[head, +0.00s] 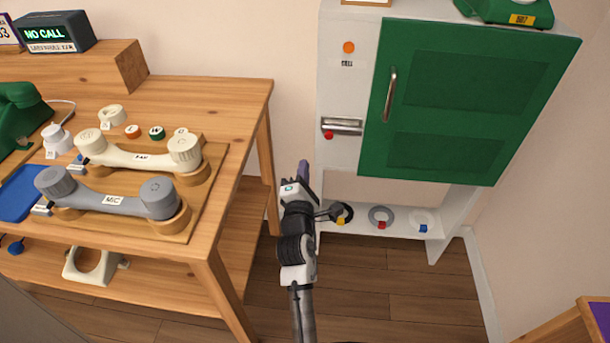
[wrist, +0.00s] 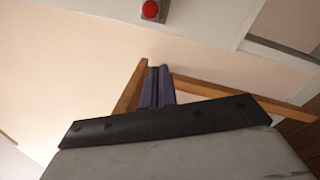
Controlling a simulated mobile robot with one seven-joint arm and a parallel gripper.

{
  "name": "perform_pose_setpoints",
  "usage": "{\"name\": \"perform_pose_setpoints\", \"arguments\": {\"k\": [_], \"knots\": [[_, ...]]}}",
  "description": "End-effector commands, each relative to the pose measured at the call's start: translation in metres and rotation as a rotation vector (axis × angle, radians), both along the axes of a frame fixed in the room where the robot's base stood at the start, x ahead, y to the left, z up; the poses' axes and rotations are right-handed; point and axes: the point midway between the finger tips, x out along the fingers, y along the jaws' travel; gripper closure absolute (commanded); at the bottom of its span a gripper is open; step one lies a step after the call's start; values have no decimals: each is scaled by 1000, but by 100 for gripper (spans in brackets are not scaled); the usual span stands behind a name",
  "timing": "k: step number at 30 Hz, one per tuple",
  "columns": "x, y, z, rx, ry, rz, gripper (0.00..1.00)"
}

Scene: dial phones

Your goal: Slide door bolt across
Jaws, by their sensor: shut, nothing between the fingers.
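The silver door bolt (head: 345,124) is mounted on the white cabinet frame, just left of the green door (head: 470,95). Its round red knob (head: 328,135) sits at the left end of the bolt. The red knob also shows at the top edge of the wrist view (wrist: 150,9). My gripper (head: 303,168) is below and a little left of the knob, apart from it. Its purple fingers (wrist: 158,85) are together and hold nothing. The door has a vertical silver handle (head: 390,95) on its left side. I cannot tell whether the door is fully closed.
A wooden table (head: 205,90) at left carries a cream handset (head: 140,158) and a grey handset (head: 105,200) on a board. Several rings, one of them grey (head: 381,216), lie on the shelf under the cabinet. Bare wall separates table and cabinet.

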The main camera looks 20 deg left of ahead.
Motion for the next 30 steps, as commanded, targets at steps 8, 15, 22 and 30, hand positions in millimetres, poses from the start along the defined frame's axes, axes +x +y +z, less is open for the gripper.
{"name": "perform_pose_setpoints", "arguments": {"k": [8, 15, 22, 30], "knots": [[54, 17, 8, 2, -1, -1, 100], [67, -6, 21, 2, 1, -1, 100], [72, -13, 24, 1, 1, -1, 100], [72, -14, 24, 1, 0, 0, 100]]}}
